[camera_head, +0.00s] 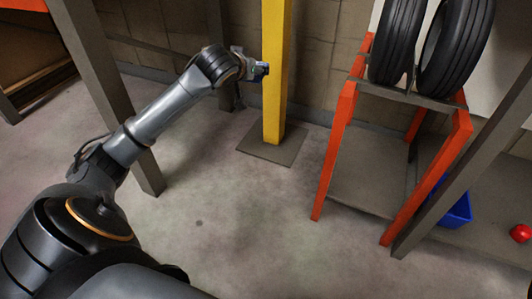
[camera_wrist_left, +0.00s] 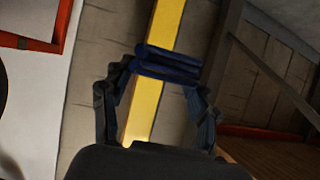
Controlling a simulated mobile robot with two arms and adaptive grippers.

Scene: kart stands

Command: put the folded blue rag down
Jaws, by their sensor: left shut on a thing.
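The folded blue rag (camera_wrist_left: 168,64) is a dark blue layered bundle between the two fingers of my left gripper (camera_wrist_left: 160,85) in the left wrist view. The gripper is shut on it. In the head view my left arm reaches out from the left, and the gripper (camera_head: 258,70) is in front of the yellow post with a small bit of the blue rag (camera_head: 262,68) showing at its tip. The rag is held up off the floor. I cannot tell whether it touches the post. My right gripper is in neither view.
A yellow post (camera_head: 275,60) stands on a square floor plate (camera_head: 272,144). An orange-legged rack (camera_head: 345,130) at the right bears two black tyres (camera_head: 455,45). A blue bin (camera_head: 456,212) and a red ball (camera_head: 521,233) are farther right. The floor (camera_head: 250,220) in the middle is clear.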

